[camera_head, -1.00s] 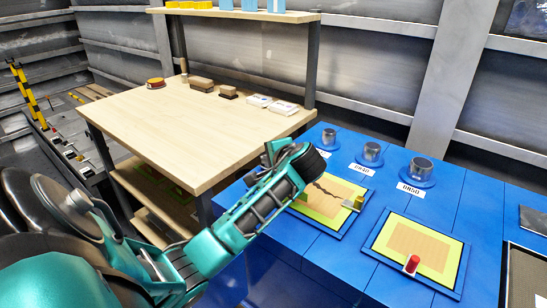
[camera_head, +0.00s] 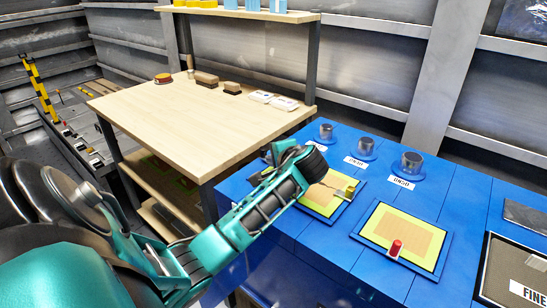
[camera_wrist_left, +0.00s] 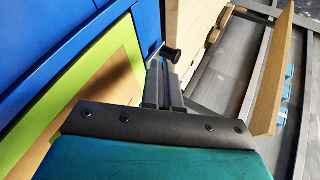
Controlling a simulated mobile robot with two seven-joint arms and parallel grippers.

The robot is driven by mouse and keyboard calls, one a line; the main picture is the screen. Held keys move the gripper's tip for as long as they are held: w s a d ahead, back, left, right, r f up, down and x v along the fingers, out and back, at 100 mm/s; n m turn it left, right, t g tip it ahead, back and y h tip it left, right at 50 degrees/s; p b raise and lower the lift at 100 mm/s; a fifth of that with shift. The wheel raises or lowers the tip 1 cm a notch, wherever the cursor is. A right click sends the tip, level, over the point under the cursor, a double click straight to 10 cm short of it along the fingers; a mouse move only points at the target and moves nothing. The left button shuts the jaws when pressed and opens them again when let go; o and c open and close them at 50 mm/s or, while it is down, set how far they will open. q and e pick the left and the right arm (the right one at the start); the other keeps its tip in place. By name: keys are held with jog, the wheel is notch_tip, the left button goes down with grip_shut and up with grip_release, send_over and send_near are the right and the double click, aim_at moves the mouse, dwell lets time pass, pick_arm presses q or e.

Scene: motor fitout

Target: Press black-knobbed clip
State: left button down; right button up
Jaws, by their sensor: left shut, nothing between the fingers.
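My left gripper (camera_wrist_left: 160,68) is shut, with its two grey fingers together and empty in the left wrist view. A black round knob (camera_wrist_left: 172,55) stands just beyond the fingertips, at the edge of the blue bench; I cannot tell whether they touch. The knob's clip body is mostly hidden behind the fingers. In the head view my left forearm and wrist (camera_head: 285,190) reach over the near side of a yellow-green pad (camera_head: 321,209) and hide the fingers. A yellowish clip-like piece (camera_head: 348,190) is at this pad's right edge. My right gripper is out of view.
A second pad (camera_head: 405,235) with a red-knobbed piece (camera_head: 395,248) lies to the right on the blue bench (camera_head: 328,254). A wooden table (camera_head: 190,125) adjoins on the left.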

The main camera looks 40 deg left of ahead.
pick_arm(q)
jog(key=p+v, duration=0.1)
jog(key=v, duration=0.8)
jog(key=shift+d+r+p, duration=0.15)
jog(key=shift+d+p, duration=0.1)
jog(key=shift+p, duration=0.15)
jog(key=shift+s+d+r, duration=0.1)
jog(key=shift+d, duration=0.1)
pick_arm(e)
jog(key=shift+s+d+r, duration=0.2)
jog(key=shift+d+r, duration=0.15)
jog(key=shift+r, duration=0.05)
pick_arm(q)
jog(key=shift+d, duration=0.1)
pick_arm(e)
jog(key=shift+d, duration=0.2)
